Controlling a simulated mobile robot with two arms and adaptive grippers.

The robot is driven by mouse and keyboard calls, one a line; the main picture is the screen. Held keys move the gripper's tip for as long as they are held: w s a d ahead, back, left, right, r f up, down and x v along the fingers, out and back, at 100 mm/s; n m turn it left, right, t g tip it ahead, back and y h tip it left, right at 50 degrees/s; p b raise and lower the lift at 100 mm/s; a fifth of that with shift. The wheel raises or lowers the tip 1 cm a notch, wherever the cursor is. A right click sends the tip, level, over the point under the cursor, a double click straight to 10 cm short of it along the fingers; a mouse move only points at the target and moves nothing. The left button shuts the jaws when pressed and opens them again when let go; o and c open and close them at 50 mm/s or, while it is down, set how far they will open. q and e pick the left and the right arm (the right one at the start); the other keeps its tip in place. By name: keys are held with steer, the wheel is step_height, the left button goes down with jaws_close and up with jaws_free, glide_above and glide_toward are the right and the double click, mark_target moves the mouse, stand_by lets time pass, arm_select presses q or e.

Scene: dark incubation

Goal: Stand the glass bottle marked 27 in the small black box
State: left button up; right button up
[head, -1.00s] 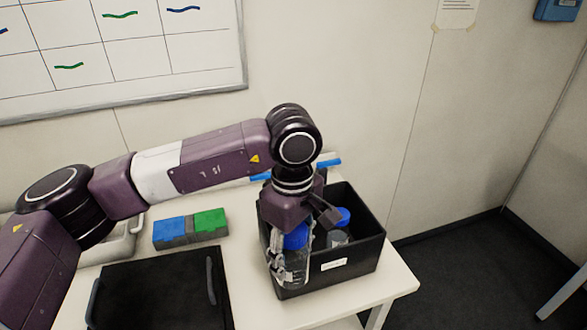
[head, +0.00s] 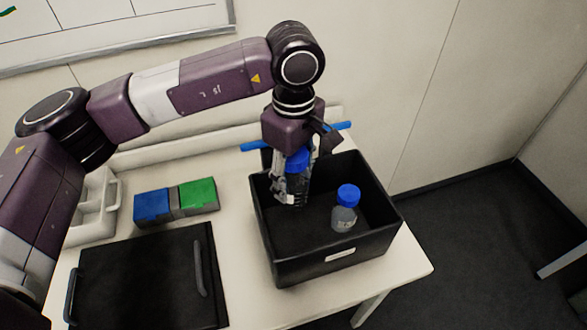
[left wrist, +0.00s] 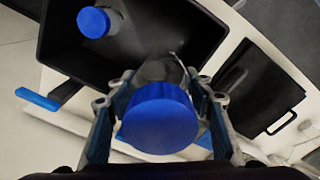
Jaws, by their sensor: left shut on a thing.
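My left gripper (head: 290,188) points down over the back left part of the open black box (head: 300,272). It is shut on a clear glass bottle with a blue cap (head: 297,160), held roughly upright. In the left wrist view the blue cap (left wrist: 160,118) sits between the two fingers and hides most of the bottle. Whether its base touches the box floor cannot be told. A second blue-capped glass bottle (head: 344,212) stands upright in the right part of the box, apart from the held one. No number is readable on either bottle. My right gripper is not in view.
A flat black case with a handle (head: 140,285) lies left of the box. A blue and green block rack (head: 178,202) and a pale rack (head: 92,208) stand behind it. The wall is close behind the table. The box floor between the bottles is clear.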

arm_select(q)
steer(key=f, duration=0.1)
steer(key=f+b, duration=0.1)
steer(key=f, duration=0.3)
steer(key=shift+w+f+b, duration=0.25)
steer(key=shift+b, duration=0.05)
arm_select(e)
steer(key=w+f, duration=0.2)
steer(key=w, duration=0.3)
arm_select(q)
step_height(320, 180, down, 12)
steer(key=b, duration=1.1)
steer(key=shift+r, duration=0.25)
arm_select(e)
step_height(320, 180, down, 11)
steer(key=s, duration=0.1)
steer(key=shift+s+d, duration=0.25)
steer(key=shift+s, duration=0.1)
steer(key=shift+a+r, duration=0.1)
arm_select(q)
steer(key=shift+f+b, duration=0.95)
steer(key=shift+b, duration=0.25)
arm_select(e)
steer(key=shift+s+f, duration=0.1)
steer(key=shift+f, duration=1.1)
arm_select(q)
steer(key=o, duration=1.4)
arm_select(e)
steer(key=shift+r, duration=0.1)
